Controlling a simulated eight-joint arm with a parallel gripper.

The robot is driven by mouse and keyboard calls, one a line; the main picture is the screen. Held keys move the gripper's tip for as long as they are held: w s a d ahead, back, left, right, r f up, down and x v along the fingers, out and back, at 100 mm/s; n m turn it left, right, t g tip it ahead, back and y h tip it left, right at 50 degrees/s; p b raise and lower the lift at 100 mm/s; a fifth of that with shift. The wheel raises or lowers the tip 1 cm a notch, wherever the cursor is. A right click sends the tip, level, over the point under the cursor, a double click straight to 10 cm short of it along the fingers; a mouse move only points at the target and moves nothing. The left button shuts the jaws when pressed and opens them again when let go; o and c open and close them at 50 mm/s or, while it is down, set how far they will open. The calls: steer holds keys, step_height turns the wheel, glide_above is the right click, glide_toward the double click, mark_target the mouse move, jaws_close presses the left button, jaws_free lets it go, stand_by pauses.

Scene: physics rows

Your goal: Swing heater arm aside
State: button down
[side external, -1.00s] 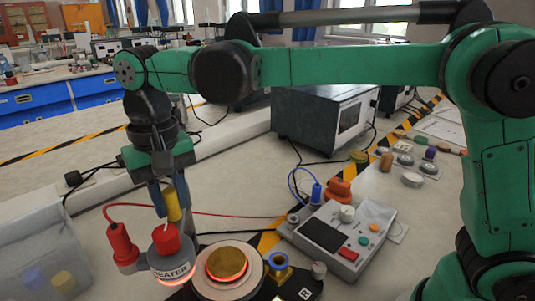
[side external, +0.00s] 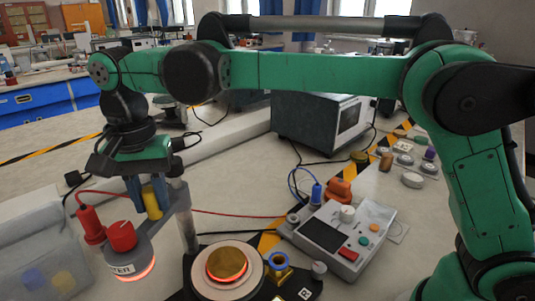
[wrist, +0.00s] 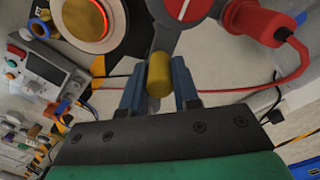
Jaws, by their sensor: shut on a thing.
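My gripper (side external: 146,194) is shut on the yellow handle (side external: 153,204) of the heater arm. The handle also shows between my blue fingers in the wrist view (wrist: 159,76). The grey heater head (side external: 131,258), with a red knob on top and an orange glowing lower rim, hangs to the left of the round stage (side external: 205,288), clear of it. The stage has a glowing ring around a brown disc (side external: 226,264). A grey upright post (side external: 186,218) stands between head and stage. A red plug (side external: 91,227) with a red cable sits at the head's left.
A clear bin (side external: 38,250) with blue and yellow things stands at the left, close to the red plug and heater head. A control box (side external: 335,240) with buttons stands right of the stage. A blue ring on a brass piece (side external: 278,264) sits beside the stage.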

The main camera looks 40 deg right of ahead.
steer(key=shift+w+a+m, duration=0.25)
steer(key=shift+w+m, duration=0.25)
steer(key=shift+m, duration=0.6)
steer(key=shift+w+m, duration=0.15)
steer(key=shift+m, duration=0.15)
steer(key=c, duration=0.6)
jaws_free()
steer(key=shift+c, duration=0.2)
steer(key=shift+r, duration=2.85)
